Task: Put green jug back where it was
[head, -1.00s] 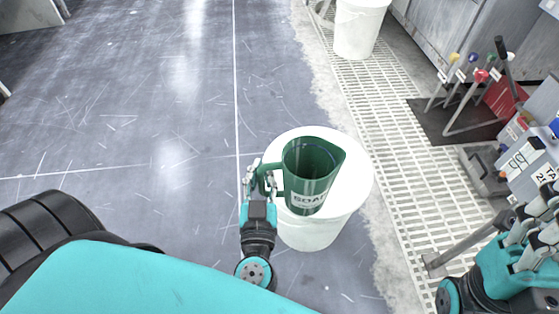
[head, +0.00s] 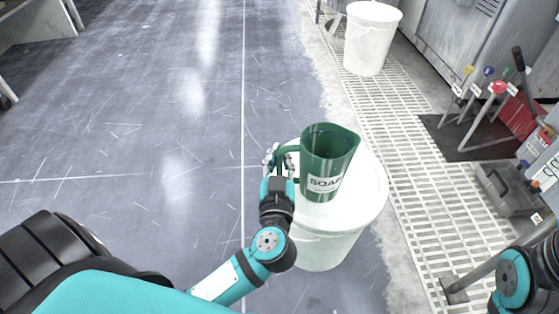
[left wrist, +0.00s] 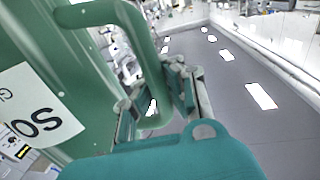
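The green jug (head: 328,165), with a white SOAP label, is upright over the white lid (head: 368,198) of a white bin. I cannot tell from above whether its base touches the lid. My left gripper (head: 280,160) is at the handle on the jug's left side. In the left wrist view my left gripper (left wrist: 155,100) has its fingers on either side of the green handle (left wrist: 148,45) and looks shut on it. The jug's label (left wrist: 35,115) also shows there. My right gripper is outside the frames; only part of that arm shows at the right edge.
A second white bin (head: 371,38) stands farther back by the grey cabinets. A floor grate (head: 415,165) runs along the right. Levers with coloured knobs (head: 488,82) and a grey toolbox (head: 508,188) stand at the right. The floor on the left is clear.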

